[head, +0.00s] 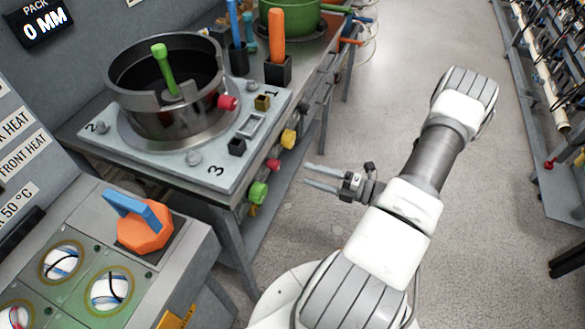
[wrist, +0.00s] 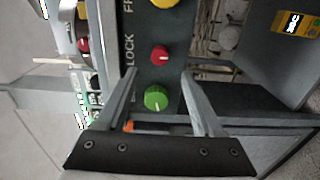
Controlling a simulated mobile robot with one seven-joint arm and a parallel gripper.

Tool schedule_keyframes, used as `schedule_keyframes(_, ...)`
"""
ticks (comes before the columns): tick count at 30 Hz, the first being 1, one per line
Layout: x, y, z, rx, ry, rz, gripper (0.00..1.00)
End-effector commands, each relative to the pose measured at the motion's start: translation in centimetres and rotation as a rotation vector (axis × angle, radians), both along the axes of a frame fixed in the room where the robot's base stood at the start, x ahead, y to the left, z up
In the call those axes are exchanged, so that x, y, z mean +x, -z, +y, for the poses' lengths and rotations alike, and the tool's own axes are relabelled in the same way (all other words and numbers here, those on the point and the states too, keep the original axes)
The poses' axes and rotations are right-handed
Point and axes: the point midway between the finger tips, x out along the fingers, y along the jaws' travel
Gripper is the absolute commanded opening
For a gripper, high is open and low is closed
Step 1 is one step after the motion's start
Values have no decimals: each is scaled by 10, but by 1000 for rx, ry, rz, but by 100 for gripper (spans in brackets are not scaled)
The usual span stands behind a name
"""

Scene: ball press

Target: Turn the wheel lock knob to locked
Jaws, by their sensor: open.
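A row of colored knobs sits on the front side of the press table. A yellow knob (head: 289,138), a red knob (head: 273,165) and a green knob (head: 258,192) show in the head view. In the wrist view the red knob (wrist: 160,55) and the green knob (wrist: 156,97) appear between my fingers, with white marks on their faces. A label reading LOCK is beside the red knob; the other labels are cut off, so I cannot tell for certain which is the wheel lock knob. My gripper (head: 308,176) is open and empty, apart from the knobs, to their right.
The metal press bowl (head: 168,85) with a green handle stands on the grey plate above the knobs. A red knob (head: 228,102) sticks out beside the bowl. An orange knob with a blue handle (head: 146,228) is on the left console. The floor (head: 385,110) behind my arm is clear.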

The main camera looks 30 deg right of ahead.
Motion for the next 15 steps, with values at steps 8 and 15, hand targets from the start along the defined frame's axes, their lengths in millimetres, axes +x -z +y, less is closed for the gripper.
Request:
schedule_keyframes(8, -45, 0, -36, -1, 2, 0, 69)
schedule_keyframes(15, -60, 0, -46, 0, -1, 0, 69)
